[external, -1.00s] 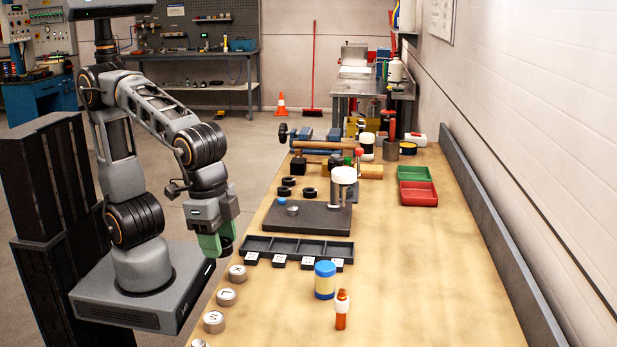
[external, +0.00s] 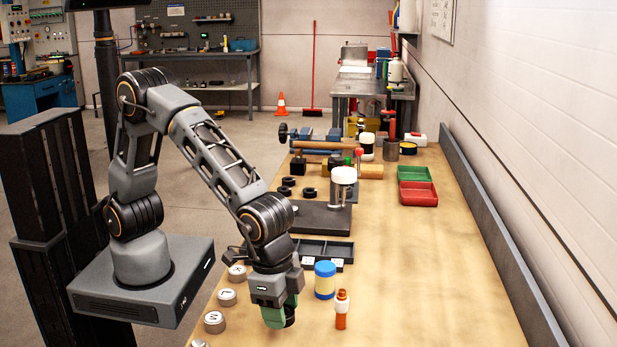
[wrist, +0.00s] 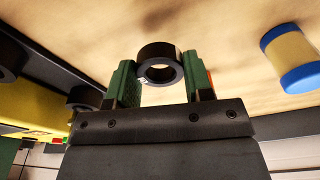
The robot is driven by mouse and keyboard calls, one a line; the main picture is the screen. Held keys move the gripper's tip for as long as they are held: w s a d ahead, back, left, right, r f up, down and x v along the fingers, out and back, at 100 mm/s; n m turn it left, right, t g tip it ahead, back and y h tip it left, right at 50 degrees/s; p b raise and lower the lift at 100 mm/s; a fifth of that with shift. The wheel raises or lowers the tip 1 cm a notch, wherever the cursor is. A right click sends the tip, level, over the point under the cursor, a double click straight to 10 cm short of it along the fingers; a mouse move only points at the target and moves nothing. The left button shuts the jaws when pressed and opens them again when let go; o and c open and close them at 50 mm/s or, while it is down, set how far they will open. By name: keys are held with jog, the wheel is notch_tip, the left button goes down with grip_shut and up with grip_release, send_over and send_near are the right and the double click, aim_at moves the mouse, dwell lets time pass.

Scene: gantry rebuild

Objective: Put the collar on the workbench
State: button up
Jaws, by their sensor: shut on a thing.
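A black ring-shaped collar (wrist: 143,66) is held between the two green fingertips of my gripper (wrist: 158,82) in the wrist view. In the external view, my gripper (external: 279,316) points down at the near part of the workbench (external: 420,285), and the dark collar (external: 290,316) shows at its right side. The collar is low over the wooden top; I cannot tell whether it touches it. It is left of the orange bottle and nearer than the blue and yellow jar.
The blue and yellow jar (external: 325,281) and the orange bottle (external: 341,311) stand close to the right. Lettered metal knobs (external: 227,297) line the left edge. A dark divided tray (external: 338,248) lies behind, partly hidden by my arm. The right side of the bench is clear.

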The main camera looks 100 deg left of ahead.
aim_at(286, 337)
jog(key=shift+w+f, duration=0.15)
jog(key=shift+f, duration=0.1)
jog(key=shift+w+d+f, duration=0.1)
jog(key=shift+f, duration=1.45)
jog(key=shift+f, duration=0.1)
jog(key=shift+f, duration=0.15)
jog(key=o, duration=1)
jog(key=shift+o, duration=0.2)
